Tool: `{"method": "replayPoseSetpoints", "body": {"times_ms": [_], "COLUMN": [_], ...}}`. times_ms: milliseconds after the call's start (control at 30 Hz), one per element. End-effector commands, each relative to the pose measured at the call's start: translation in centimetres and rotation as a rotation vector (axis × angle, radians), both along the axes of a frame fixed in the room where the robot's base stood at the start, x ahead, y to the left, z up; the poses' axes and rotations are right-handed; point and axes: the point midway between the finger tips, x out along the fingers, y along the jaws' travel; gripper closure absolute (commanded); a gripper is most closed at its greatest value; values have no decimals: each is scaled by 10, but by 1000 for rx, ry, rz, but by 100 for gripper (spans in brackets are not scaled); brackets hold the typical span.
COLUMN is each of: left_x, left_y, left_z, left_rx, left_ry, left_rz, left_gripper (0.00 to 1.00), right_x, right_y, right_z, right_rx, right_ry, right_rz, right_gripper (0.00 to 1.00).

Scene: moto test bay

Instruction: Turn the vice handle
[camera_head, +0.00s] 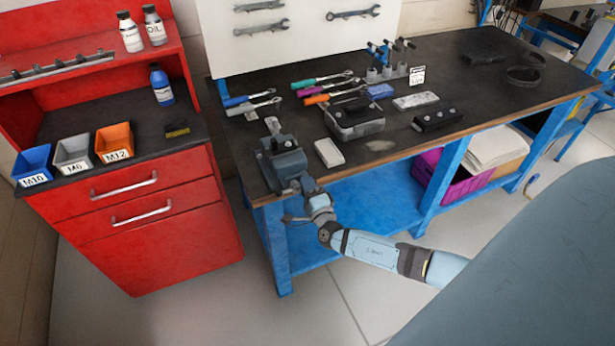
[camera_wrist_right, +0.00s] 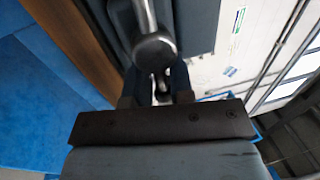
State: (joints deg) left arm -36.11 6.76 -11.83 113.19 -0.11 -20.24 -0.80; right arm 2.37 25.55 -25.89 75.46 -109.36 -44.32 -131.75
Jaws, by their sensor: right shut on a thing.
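The vice (camera_head: 282,160) is a dark grey block at the front left corner of the workbench. Its metal handle (camera_wrist_right: 154,48), a bar with a round knob, shows at the top centre of the right wrist view. My right gripper (camera_head: 306,184) is at the front of the vice in the head view. In the right wrist view my gripper (camera_wrist_right: 158,90) has its fingers on either side of the metal just below the knob and is shut on the handle. The exact contact is partly hidden by the knob. My left gripper is in neither view.
The workbench (camera_head: 470,150) holds screwdrivers and ratchets (camera_head: 325,90), a grey case (camera_head: 355,118), a white block (camera_head: 329,152) and a black block (camera_head: 437,119). A red cabinet (camera_head: 150,225) with bins and bottles stands left, across a floor gap.

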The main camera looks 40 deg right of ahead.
Motion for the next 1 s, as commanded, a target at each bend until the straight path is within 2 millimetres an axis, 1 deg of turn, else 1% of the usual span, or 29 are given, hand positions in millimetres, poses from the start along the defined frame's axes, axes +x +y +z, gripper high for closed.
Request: {"method": "replayPoseSetpoints", "body": {"times_ms": [33,367,400,467,1000], "left_x": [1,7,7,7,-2], "left_y": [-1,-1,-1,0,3], "left_z": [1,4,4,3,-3], "left_rx": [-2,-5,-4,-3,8], "left_ry": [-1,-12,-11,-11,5], "left_rz": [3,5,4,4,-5], "left_gripper": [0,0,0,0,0], "right_x": [4,4,4,4,1], "right_y": [0,0,0,0,2], "right_z": [6,6,6,6,0], "right_rx": [-2,-2,-2,-2,0], "right_ry": [-11,-10,-10,-9,1], "right_rz": [0,0,0,0,3], "right_gripper": [100,100,72,58,58]}}
